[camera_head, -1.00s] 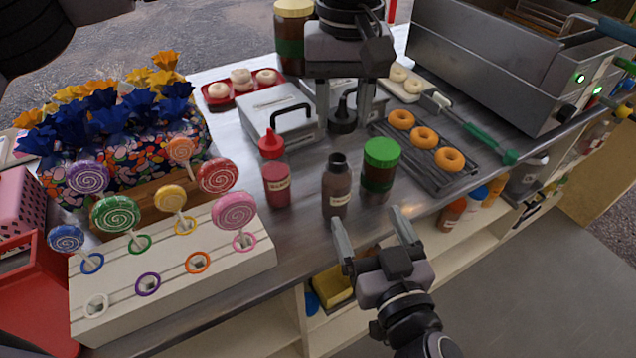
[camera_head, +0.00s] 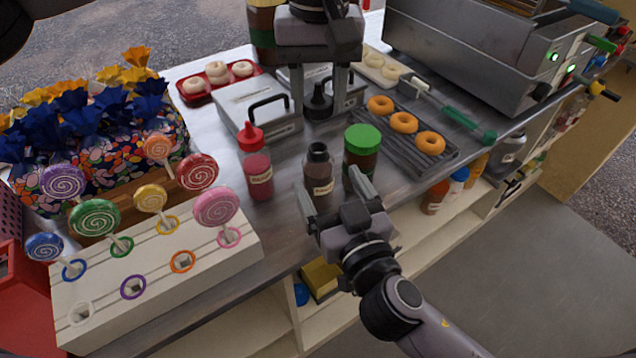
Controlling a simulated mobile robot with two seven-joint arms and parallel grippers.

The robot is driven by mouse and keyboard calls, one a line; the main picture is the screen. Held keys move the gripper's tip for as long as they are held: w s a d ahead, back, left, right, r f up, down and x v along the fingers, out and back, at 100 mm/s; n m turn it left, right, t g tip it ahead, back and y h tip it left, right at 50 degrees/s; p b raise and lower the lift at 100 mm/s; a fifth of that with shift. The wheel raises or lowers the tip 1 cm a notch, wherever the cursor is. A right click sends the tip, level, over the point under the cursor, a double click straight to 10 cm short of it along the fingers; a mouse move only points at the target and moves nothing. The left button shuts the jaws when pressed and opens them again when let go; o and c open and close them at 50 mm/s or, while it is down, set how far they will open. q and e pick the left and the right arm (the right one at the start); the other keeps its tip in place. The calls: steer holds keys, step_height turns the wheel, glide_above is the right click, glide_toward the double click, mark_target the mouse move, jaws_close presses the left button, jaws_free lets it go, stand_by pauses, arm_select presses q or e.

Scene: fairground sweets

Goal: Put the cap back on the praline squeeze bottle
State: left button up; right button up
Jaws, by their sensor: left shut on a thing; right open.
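The praline squeeze bottle (camera_head: 319,184) is dark brown with a pale label. It stands upright and uncapped near the table's front edge. Its black cap (camera_head: 319,104), with a pointed nozzle, is in my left gripper (camera_head: 321,92), which is shut on it behind and above the bottle in the picture. My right gripper (camera_head: 335,203) is open in front of the bottle, its fingertips close to the bottle's lower part. One finger lies at its right, before the green-lidded jar. I cannot tell whether they touch the bottle.
A red squeeze bottle (camera_head: 257,172) stands left of the praline bottle, a green-lidded jar (camera_head: 361,158) close on its right. Behind are metal lidded containers (camera_head: 252,103). A doughnut rack (camera_head: 432,158) is right, a lollipop stand (camera_head: 200,273) left.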

steer(key=x, duration=0.7)
steer(key=shift+w+a, duration=0.15)
steer(key=shift+w, duration=0.05)
steer(key=c, duration=1.5)
arm_select(q)
glide_above(318, 149)
steer(key=shift+f, duration=2.55)
steer(key=shift+f, duration=0.1)
steer(key=shift+f, duration=0.75)
steer(key=shift+f, duration=0.6)
